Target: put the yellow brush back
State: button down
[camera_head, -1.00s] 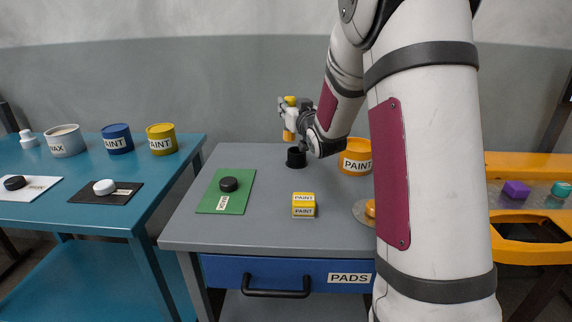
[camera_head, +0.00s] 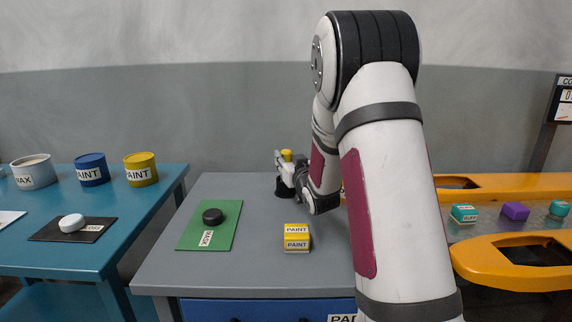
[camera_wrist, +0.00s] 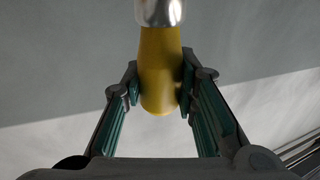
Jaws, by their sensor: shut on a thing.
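The yellow brush (camera_head: 286,155) is in my gripper (camera_head: 285,172) at the back of the grey table. In the wrist view its yellow handle (camera_wrist: 160,65) sits between both fingers of my gripper (camera_wrist: 160,82), with a silver metal band beyond it.
My arm hides the table's right side. An orange frame (camera_head: 490,184) stands at right, a blue table (camera_head: 150,215) at left.

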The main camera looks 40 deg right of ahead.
jog(key=shift+f, duration=0.4)
jog(key=c, duration=1.3)
grip_release()
jog(key=shift+r, duration=0.15)
jog(key=shift+s+a, duration=0.1)
jog(key=shift+s, duration=0.3)
jog(key=v, duration=1.1)
jog(key=shift+s+r+p, duration=0.1)
jog(key=shift+p, duration=0.3)
